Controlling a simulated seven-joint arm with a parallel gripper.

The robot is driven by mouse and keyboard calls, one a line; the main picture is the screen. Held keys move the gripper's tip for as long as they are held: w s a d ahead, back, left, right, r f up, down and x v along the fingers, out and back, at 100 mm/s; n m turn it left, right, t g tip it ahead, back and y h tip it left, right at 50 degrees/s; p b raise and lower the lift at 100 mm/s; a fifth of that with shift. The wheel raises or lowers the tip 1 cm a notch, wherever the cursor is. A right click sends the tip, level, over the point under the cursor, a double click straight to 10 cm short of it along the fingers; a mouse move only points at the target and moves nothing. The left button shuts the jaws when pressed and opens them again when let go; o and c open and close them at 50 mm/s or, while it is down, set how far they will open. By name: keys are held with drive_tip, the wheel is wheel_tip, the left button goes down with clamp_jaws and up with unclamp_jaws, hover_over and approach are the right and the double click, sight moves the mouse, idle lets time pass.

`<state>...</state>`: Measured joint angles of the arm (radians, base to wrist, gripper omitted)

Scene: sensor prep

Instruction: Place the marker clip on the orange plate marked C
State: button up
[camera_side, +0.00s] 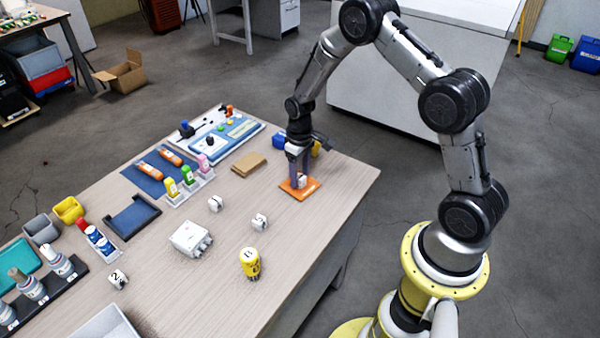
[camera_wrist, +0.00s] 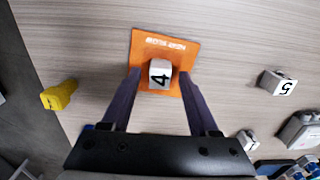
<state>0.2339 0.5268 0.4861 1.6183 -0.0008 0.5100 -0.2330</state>
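The orange plate (camera_side: 312,184) lies on the table under my gripper (camera_side: 300,180). In the wrist view the orange plate (camera_wrist: 192,50) has white lettering along one edge, too small to read. A small white clip marked 4 (camera_wrist: 160,73) sits on the plate, between my fingertips in the picture. My gripper (camera_wrist: 160,77) points down with its fingers apart, and a gap shows on each side of the clip. In the side view the fingers largely hide the clip.
A white piece marked 5 (camera_wrist: 278,83) lies to the right in the wrist view, and a yellow piece (camera_wrist: 59,95) near the table edge. In the side view, white pieces (camera_side: 259,221) (camera_side: 215,203), a white connector box (camera_side: 190,238) and a yellow cylinder (camera_side: 250,263) stand on the table.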

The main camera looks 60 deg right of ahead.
sight(300, 176)
wheel_tip(300, 176, up, 12)
drive_tip(key=s+a+r+t, duration=0.1)
drive_tip(key=s+a+r, duration=0.25)
drive_tip(key=r, duration=0.35)
drive_tip(key=s+a+r+t, duration=0.1)
drive_tip(key=s+a+r, duration=0.1)
drive_tip(key=s+r, duration=0.4)
drive_tip(key=s+a+r+t, duration=0.1)
drive_tip(key=s+a+r, duration=0.1)
drive_tip(key=s, duration=0.6)
drive_tip(key=s+a+r+t, duration=0.2)
drive_tip(key=s, duration=0.6)
drive_tip(key=shift+a+r+t, duration=0.25)
drive_tip(key=shift+r+t, duration=0.05)
drive_tip(key=shift+r, duration=0.1)
